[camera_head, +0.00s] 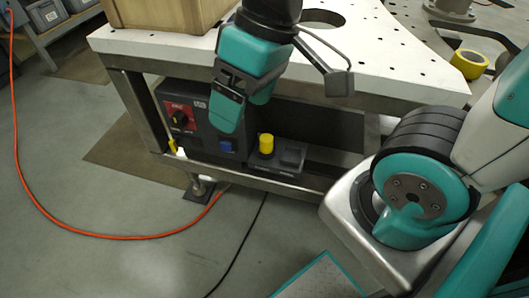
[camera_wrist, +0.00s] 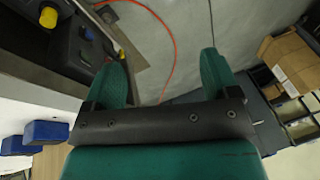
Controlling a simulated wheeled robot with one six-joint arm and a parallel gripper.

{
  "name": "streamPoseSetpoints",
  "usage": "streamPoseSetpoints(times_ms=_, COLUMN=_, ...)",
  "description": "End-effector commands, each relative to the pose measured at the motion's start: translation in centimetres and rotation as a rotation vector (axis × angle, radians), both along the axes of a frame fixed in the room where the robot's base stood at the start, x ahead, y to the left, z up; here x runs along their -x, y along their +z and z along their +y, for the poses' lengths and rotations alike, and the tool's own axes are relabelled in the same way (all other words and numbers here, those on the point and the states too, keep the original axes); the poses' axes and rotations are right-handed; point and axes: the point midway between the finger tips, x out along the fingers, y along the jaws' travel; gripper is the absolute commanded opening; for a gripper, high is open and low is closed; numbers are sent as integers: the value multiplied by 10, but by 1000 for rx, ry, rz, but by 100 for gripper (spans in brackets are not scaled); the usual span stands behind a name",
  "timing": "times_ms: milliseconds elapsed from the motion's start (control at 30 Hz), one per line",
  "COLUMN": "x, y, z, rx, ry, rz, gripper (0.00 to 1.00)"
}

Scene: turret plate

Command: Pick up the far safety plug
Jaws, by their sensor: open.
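A yellow cylindrical plug (camera_head: 266,143) stands upright in a dark tray (camera_head: 290,157) on the shelf under the white plate. In the wrist view a yellow cylinder (camera_wrist: 48,17) shows at the upper left, with a smaller yellow piece (camera_wrist: 88,33) to its right. I cannot tell for certain which is the far safety plug. My gripper (camera_head: 243,115) points down, open and empty, in front of the plate's edge, above and left of the upright plug in the head view.
A dark control box with a red panel and knob (camera_head: 180,119) and a blue part (camera_head: 226,146) stands left of the tray. The white plate (camera_head: 400,52) overhangs the shelf. A wooden box (camera_head: 165,14) sits on it. An orange cable (camera_head: 65,229) crosses the floor.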

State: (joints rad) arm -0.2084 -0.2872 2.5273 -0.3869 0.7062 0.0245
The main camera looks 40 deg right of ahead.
Motion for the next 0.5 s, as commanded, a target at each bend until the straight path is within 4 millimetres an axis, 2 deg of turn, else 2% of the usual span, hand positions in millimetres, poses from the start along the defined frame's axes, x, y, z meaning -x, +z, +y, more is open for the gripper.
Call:
streamPoseSetpoints(times_ms=33, x=-9, y=-47, z=-7, rx=10, ry=-44, rz=-8, gripper=82)
streamPoseSetpoints(times_ms=500, x=-73, y=-234, z=-80, rx=113, ry=-431, rz=-97, gripper=82)
